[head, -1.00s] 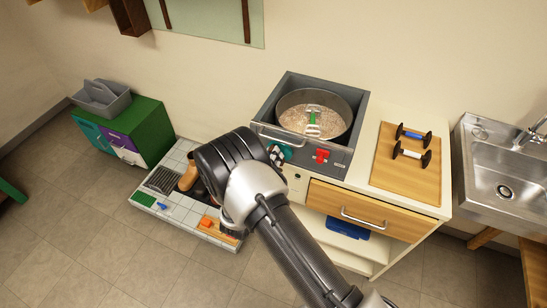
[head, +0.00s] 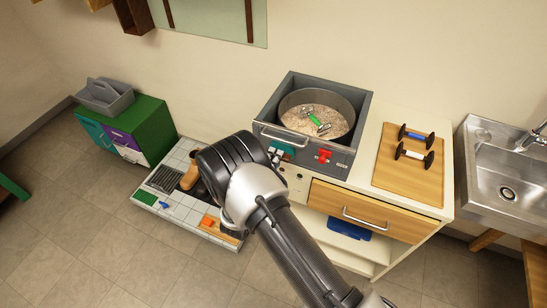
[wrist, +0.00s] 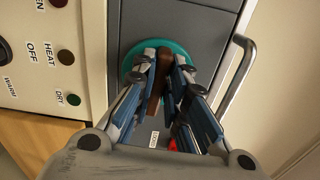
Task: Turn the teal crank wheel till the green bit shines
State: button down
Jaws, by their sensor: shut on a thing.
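The teal crank wheel (wrist: 128,62) is on the grey front panel in the wrist view, largely covered by my fingers. In the head view a teal edge (head: 289,151) shows beside my wrist. My gripper (wrist: 166,68) is shut on the brown crank handle (wrist: 155,88) that sticks out from the wheel. A green lamp (wrist: 73,99) marked DRY is on the cream panel and looks dark. A dark brown lamp (wrist: 66,57) marked HEAT is above it. A stirrer with a green middle (head: 314,119) lies diagonally in the round pan (head: 347,104).
The grey housing (head: 364,112) with a metal bar handle (head: 283,135) holds the pan. A red knob (head: 324,156) is right of the wheel. A wooden board (head: 410,182) with two black-ended rollers lies on the counter, left of a sink (head: 500,180). Floor in front is clear.

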jog(key=shift+f+n, duration=0.15)
jog(key=shift+n, duration=0.9)
jog(key=shift+f+n, duration=0.1)
jog(key=shift+n, duration=0.95)
jog(key=c, duration=1.6)
grip_release()
jog(key=shift+s, duration=0.1)
jog(key=v, duration=1.2)
